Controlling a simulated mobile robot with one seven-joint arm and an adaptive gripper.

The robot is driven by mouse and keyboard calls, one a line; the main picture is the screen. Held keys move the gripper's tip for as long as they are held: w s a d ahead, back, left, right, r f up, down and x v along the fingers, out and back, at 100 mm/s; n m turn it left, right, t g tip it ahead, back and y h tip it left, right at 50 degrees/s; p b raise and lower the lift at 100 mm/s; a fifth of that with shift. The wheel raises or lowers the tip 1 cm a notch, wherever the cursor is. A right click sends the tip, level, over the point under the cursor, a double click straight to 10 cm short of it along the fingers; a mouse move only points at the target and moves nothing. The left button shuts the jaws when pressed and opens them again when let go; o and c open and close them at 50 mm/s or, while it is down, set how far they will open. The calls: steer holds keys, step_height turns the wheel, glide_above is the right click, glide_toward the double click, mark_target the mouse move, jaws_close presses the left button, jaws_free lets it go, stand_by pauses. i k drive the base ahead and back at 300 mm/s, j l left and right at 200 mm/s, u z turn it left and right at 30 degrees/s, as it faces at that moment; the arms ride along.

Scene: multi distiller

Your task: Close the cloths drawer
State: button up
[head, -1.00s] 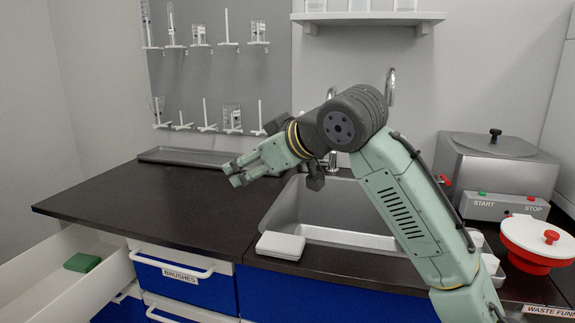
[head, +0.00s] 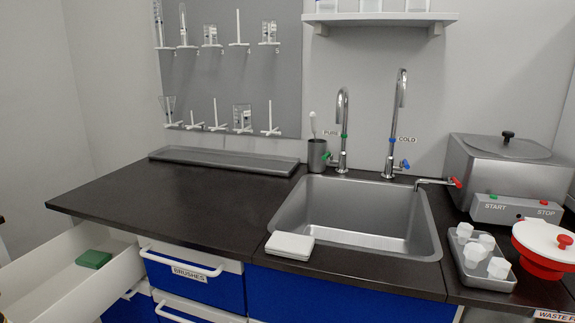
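An open white drawer (head: 62,285) sticks out at the lower left in the head view, left of the blue drawer labelled brushes. A green folded cloth or pad (head: 94,259) lies inside it. The open drawer's front and any label on it are not clearly visible; the picture's edge cuts the drawer off. My gripper is not in view.
The brushes drawer (head: 195,287) is shut, with a white handle. The dark counter (head: 170,195) is clear at left. A sink (head: 360,213) with two taps, a white box (head: 290,245), a tray of white cups (head: 460,265) and a steel distiller (head: 510,165) stand to the right.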

mark_target(46, 285)
steer(key=u, duration=1.65)
